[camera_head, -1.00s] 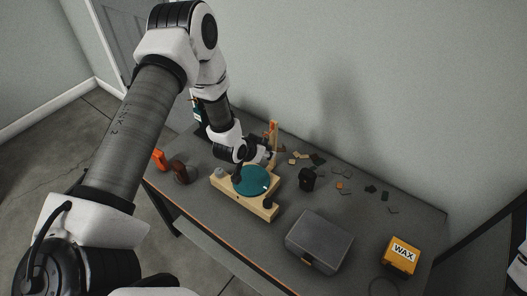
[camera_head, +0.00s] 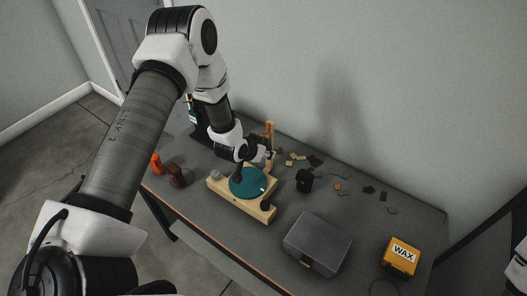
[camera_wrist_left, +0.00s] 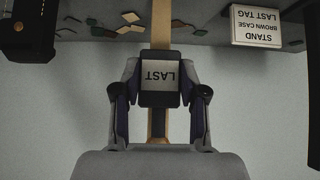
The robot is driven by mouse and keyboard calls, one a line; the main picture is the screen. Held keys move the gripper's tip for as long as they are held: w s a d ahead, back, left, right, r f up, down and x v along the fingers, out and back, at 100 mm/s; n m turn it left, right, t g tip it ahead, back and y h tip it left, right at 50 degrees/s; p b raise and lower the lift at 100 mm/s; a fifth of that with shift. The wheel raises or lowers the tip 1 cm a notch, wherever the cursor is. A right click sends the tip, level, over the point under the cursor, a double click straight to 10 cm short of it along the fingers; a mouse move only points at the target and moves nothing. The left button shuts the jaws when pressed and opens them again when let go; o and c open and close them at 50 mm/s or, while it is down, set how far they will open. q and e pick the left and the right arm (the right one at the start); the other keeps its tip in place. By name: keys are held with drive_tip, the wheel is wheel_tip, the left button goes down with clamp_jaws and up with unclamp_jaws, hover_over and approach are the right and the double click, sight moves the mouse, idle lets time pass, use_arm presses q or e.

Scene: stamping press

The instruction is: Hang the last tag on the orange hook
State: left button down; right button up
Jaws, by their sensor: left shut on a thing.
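My left gripper (camera_wrist_left: 160,100) is shut on a dark-framed tag (camera_wrist_left: 160,75) whose pale face reads LAST, upside down in the left wrist view. A wooden post (camera_wrist_left: 161,25) runs behind the tag there; I cannot tell whether they touch. In the head view my left gripper (camera_head: 262,150) is beside an upright tan-orange post (camera_head: 269,131) at the back of the bench, and the tag is too small to make out. An orange upright piece (camera_head: 156,163) stands at the bench's left end; I cannot tell which is the hook. My right gripper is out of view.
A teal disc (camera_head: 246,182) sits on a wooden base (camera_head: 226,198) in front of my gripper. A grey case (camera_head: 318,243) and a yellow WAX box (camera_head: 401,255) are to the right. Small chips lie along the back. A sign (camera_wrist_left: 262,27) reads STAND BROWN CASE LAST TAG.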

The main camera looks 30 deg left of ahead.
use_arm(q)
drive_tip(key=shift+f, duration=0.25)
drive_tip(key=c, duration=0.6)
unclamp_jaws()
drive_tip(key=shift+o, duration=0.2)
drive_tip(key=p+v, duration=0.6)
drive_tip(key=v, duration=0.2)
drive_tip(key=shift+p, duration=0.35)
idle(0.5)
